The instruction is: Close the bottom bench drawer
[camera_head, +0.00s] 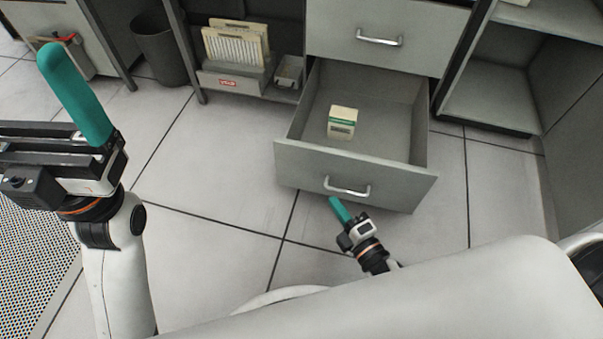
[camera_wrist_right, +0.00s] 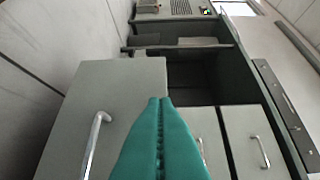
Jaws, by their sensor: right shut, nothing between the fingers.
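The bottom bench drawer (camera_head: 295,165) is pulled well out in the head view, with its grey front and silver handle (camera_head: 347,188) facing me. Its front fills the left of the right wrist view (camera_wrist_right: 130,85). My right gripper (camera_head: 334,201) is shut and empty, low down just in front of the drawer front, left of the handle's middle. Its teal fingers (camera_wrist_right: 160,102) are pressed together in the wrist view; I cannot tell whether they touch the drawer. My left gripper (camera_head: 50,50) is raised at the left, away from the drawer; its jaw opening cannot be made out.
A small cream and green box (camera_head: 342,122) lies inside the open drawer. The closed drawer above (camera_head: 400,30) has its own handle. A card rack (camera_head: 235,80) and a dark bin (camera_head: 160,50) stand to the left. The tiled floor left of the drawer is clear.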

